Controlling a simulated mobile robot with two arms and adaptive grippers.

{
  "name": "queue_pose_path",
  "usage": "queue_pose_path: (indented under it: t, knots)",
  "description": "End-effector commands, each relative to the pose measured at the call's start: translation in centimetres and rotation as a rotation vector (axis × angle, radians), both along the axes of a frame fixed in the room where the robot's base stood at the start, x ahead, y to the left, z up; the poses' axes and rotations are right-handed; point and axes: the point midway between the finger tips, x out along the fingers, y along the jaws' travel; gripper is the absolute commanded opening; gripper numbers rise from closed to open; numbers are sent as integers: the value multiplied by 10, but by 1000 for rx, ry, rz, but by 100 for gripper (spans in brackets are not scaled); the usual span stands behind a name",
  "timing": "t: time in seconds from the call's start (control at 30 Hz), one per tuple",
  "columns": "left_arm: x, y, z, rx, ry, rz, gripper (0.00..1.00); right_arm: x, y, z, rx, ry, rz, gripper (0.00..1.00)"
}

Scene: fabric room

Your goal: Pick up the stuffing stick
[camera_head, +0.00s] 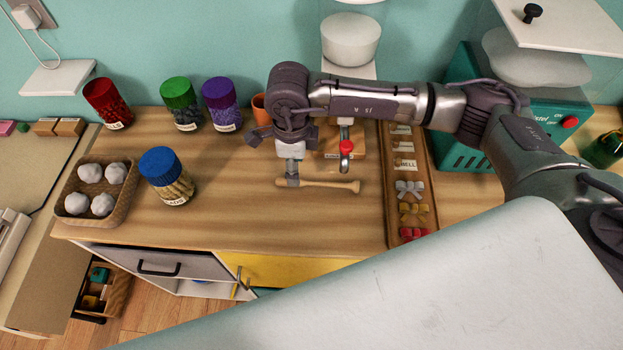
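The stuffing stick (328,185) is a pale wooden rod with a rounded knob at its right end. It appears to lie flat, left to right, on the wooden counter (300,225), though any small gap beneath it cannot be judged. My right gripper (292,181) comes in from the right side of the picture and points down at the stick's left part. Its fingertips overlap the stick in the picture. The fingers line up with the view, so whether they are closed on it cannot be told. My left gripper is out of view.
A brown tray of bows (392,220) stands right of the stick, with a teal machine (455,150) beyond. Left are a blue-lidded jar (172,190), a basket of white balls (127,190) and red, green (180,100) and purple jars. Counter before the stick is clear.

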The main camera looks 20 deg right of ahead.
Motion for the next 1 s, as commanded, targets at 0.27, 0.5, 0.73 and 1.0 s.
queue_pose_path:
  t: [0.27, 0.5, 0.73, 1.0]
  knots:
    - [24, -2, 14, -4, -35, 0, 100, 1, 2, -24, -1, 4, 0, 54]
    - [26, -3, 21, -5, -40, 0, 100, 3, 3, -55, 1, 2, 0, 54]
    - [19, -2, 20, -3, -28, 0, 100, 4, 3, -59, 2, -1, 1, 54]
    - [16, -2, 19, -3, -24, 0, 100, 4, 3, -58, 2, 0, 1, 14]
